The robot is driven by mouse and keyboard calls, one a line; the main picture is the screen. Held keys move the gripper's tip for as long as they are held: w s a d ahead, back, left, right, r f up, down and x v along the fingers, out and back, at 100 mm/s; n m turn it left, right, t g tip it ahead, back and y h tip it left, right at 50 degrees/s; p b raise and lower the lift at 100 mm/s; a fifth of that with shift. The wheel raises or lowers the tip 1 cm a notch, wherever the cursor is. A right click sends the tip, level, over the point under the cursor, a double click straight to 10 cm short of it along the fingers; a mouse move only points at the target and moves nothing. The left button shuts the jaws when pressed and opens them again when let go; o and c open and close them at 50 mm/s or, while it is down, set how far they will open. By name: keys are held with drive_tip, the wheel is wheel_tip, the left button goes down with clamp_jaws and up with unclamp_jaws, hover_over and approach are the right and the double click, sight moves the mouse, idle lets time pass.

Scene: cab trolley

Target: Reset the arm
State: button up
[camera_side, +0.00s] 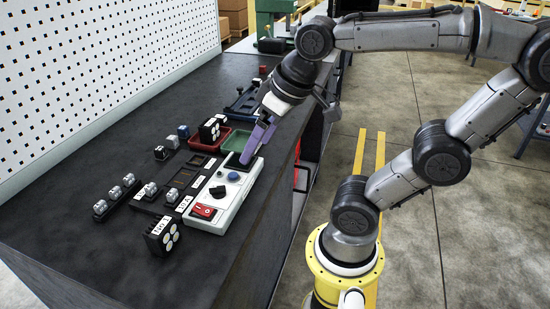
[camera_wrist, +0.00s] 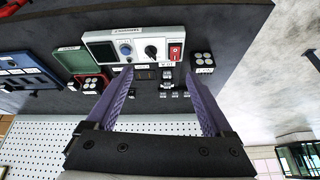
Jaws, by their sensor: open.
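My gripper (camera_side: 254,146) points down with its purple fingers over the back end of a white control box (camera_side: 243,193) on the dark bench. In the wrist view, the two fingers (camera_wrist: 158,74) are spread wide with nothing between them. The box has a blue button (camera_side: 233,176), a black knob (camera_side: 218,191) and a red rocker switch (camera_side: 203,211). The box also shows in the wrist view (camera_wrist: 112,53), beyond the fingertips. I cannot tell from the side view whether the fingertips touch anything.
Black blocks with white discs stand at the bench's front (camera_side: 162,237) and by the red tray (camera_side: 211,130). A green tray (camera_side: 237,140), black rails with small metal parts (camera_side: 118,195) and a blue-black fixture (camera_side: 243,103) lie nearby. A white perforated panel (camera_side: 105,65) borders the bench.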

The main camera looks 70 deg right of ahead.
drive_tip(key=shift+n, duration=0.8)
drive_tip(key=s+f, duration=0.1)
drive_tip(key=s+a+f, duration=0.1)
drive_tip(key=s, duration=0.1)
drive_tip(key=shift+s+f, duration=0.2)
drive_tip(key=shift+f, duration=0.2)
